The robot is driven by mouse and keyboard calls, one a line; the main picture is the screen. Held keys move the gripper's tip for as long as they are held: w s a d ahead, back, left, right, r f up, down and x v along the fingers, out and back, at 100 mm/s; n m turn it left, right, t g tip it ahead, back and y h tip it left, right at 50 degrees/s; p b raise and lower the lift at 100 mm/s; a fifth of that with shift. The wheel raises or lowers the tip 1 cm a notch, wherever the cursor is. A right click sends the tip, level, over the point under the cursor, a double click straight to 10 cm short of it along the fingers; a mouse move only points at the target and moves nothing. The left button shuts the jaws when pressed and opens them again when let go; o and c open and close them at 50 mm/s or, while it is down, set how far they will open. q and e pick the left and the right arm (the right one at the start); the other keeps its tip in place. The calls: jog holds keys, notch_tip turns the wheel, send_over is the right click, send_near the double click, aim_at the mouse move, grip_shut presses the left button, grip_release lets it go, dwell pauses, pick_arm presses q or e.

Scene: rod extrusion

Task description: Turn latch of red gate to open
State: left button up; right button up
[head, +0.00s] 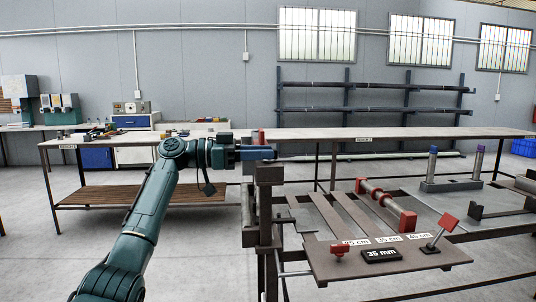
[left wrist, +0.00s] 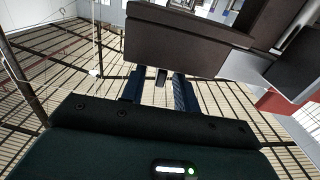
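My left gripper (head: 264,153) reaches in from the left beside the top of a dark upright post (head: 268,176). In the left wrist view its two blue fingers (left wrist: 159,90) are apart. A small dark tab (left wrist: 161,76), which looks like the latch, sticks out between them from under a dark block (left wrist: 185,42); I cannot tell whether the fingers touch it. A red part (head: 261,136), likely of the red gate, shows just behind the gripper. A red panel (left wrist: 275,103) shows at the right in the left wrist view. My right gripper is out of view.
A long table (head: 400,132) and a dark rod rack (head: 377,97) stand farther back.

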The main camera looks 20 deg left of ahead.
pick_arm(q)
jog(key=b+v, duration=0.1)
jog(key=v, duration=1)
jog(key=shift+b, duration=0.3)
